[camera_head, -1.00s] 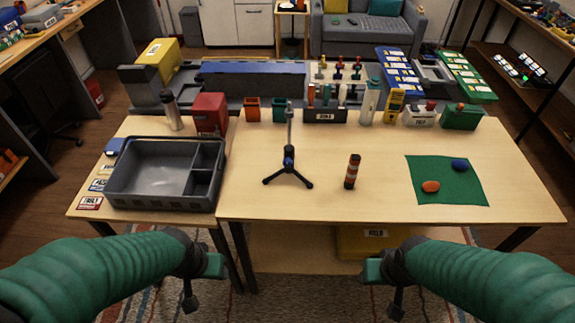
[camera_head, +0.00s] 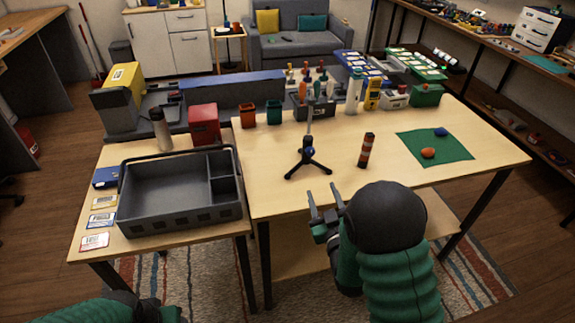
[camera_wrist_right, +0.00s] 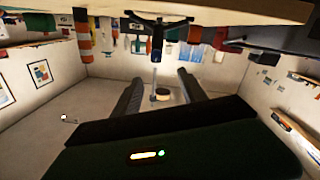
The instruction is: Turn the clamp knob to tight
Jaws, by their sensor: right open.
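A small black tripod stand (camera_head: 308,161) with a thin grey upright pole stands on the table. A blue clamp knob (camera_head: 309,151) sits low on the pole, just above the spread legs; which way it is turned is too small to tell. My right gripper (camera_head: 322,190) is open and empty in front of the stand, at the table's front edge, apart from the knob. In the right wrist view the picture is upside down, and the stand (camera_wrist_right: 157,22) shows beyond the two open fingers. Of my left arm, only part shows at the bottom left; its fingers are hidden.
A green mat (camera_head: 450,152) with an orange and a blue piece lies farther right. A grey bin (camera_head: 184,224) is on the left table. Cups and tool holders line the back. Tabletop around the stand is clear.

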